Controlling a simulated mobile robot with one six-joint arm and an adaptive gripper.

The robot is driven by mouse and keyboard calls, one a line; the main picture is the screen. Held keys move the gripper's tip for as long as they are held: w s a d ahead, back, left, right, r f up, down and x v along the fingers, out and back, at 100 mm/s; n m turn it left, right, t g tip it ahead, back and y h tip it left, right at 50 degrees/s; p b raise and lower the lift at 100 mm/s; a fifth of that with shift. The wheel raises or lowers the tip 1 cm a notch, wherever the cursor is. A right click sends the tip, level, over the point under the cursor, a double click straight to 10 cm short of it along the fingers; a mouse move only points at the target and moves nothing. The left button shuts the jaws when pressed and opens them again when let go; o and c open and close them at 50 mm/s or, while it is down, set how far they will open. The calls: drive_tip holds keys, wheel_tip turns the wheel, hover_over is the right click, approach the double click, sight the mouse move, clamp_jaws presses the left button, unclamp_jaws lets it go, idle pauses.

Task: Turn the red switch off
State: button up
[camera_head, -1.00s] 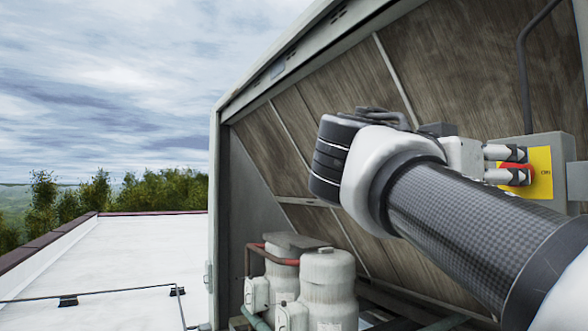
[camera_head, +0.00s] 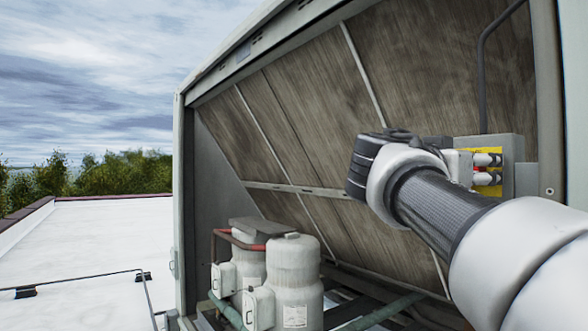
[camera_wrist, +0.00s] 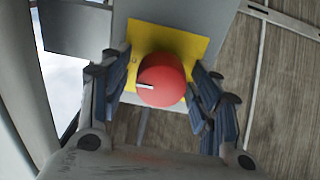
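The red switch (camera_wrist: 165,78) is a round knob on a yellow plate (camera_wrist: 192,45), with a white mark pointing left in the wrist view. In the head view, a little of the red switch (camera_head: 479,181) shows beside my fingers, in front of the yellow plate (camera_head: 493,191). My gripper (camera_wrist: 158,90) is open, with one finger on each side of the knob in the wrist view. Small gaps show between fingers and knob; I cannot tell whether either touches. My gripper (camera_head: 489,169) is partly hidden by the wrist in the head view.
A grey box (camera_head: 513,147) carries the plate, with a dark conduit (camera_head: 482,80) above it. The cooler's frame post (camera_head: 549,100) stands close to its right. Pale compressors (camera_head: 296,270) and pipes sit low inside the cooler. The white roof (camera_head: 90,240) at left is mostly open.

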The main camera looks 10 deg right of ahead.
drive_tip(key=c, duration=0.9)
drive_tip(key=shift+c, duration=0.2)
drive_tip(key=shift+n, duration=0.3)
drive_tip(key=n+b, duration=0.1)
drive_tip(key=n, duration=0.2)
drive_tip(key=shift+w+f+n, duration=0.1)
drive_tip(key=shift+n, duration=0.2)
drive_tip(key=n+b, duration=0.1)
drive_tip(key=n, duration=0.3)
drive_tip(key=shift+n, duration=0.3)
drive_tip(key=n, duration=0.4)
drive_tip(key=shift+w+a+n+p, duration=0.1)
drive_tip(key=shift+n+p, duration=0.2)
drive_tip(key=shift+p, duration=0.05)
drive_tip(key=n+p, duration=0.1)
drive_tip(key=n, duration=0.3)
drive_tip(key=shift+f, duration=0.1)
drive_tip(key=o, duration=1)
